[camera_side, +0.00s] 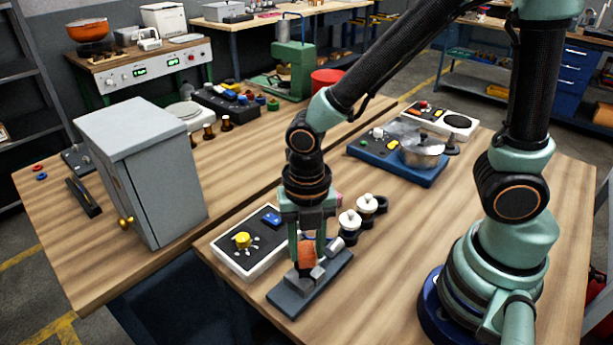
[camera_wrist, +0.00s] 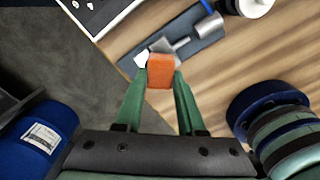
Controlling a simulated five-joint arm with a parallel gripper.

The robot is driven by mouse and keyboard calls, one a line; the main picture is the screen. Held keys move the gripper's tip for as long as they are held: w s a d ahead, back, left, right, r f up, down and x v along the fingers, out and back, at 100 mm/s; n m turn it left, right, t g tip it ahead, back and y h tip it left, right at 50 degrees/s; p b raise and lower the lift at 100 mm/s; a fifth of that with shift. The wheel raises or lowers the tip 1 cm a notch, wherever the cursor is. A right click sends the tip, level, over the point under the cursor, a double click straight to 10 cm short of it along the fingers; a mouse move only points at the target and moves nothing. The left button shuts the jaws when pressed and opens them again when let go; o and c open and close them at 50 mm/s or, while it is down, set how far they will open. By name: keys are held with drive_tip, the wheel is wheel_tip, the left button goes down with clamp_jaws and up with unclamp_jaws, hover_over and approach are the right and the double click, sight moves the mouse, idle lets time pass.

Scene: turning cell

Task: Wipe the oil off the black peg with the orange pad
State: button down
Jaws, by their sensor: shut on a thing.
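My gripper (camera_side: 307,258) points down over a small dark blue-grey fixture plate (camera_side: 285,299) on the near bench. It is shut on the orange pad (camera_side: 306,248), which also shows between the fingertips in the wrist view (camera_wrist: 160,72). The pad is close to metal blocks (camera_side: 317,273) on the fixture; I cannot tell whether it touches them. A grey cylinder (camera_side: 334,246) lies at the fixture's far end, and it shows in the wrist view (camera_wrist: 208,27) too. I cannot make out the black peg or any oil on it; the pad and fingers may hide it.
A white-framed panel with a yellow knob (camera_side: 242,240) is left of the fixture. Two white-topped black items (camera_side: 349,223) stand behind it. A grey cabinet (camera_side: 150,172) stands farther left. A blue tray with a metal pot (camera_side: 421,151) is behind. Bare wood lies right of the fixture.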

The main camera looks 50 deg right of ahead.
drive_tip(key=shift+s+d, duration=0.25)
drive_tip(key=shift+d, duration=0.2)
drive_tip(key=shift+d+r, duration=0.1)
drive_tip(key=shift+r, duration=4)
